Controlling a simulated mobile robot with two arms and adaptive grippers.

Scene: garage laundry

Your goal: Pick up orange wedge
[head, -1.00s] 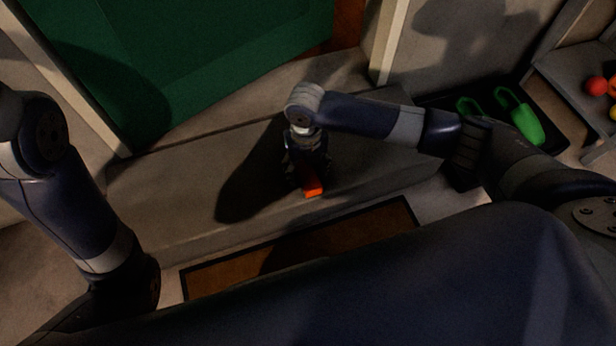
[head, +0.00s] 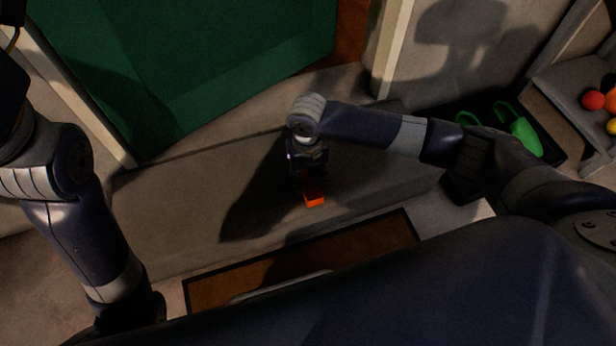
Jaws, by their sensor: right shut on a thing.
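The orange wedge (head: 314,201) shows as a small bright orange block on the grey concrete step, in the middle of the head view. My right gripper (head: 311,186) points down over it and is shut on it. The gripper and its shadow hide the wedge's upper part. I cannot tell whether the wedge touches the step or is just above it. My left arm stands at the left edge of the view, and its gripper is not visible.
A green door (head: 190,70) stands behind the step (head: 190,200). A brown doormat (head: 350,250) lies in front of it. Green shoes (head: 518,128) sit on a black tray at the right. A shelf with red, orange and yellow balls (head: 592,100) is at the far right.

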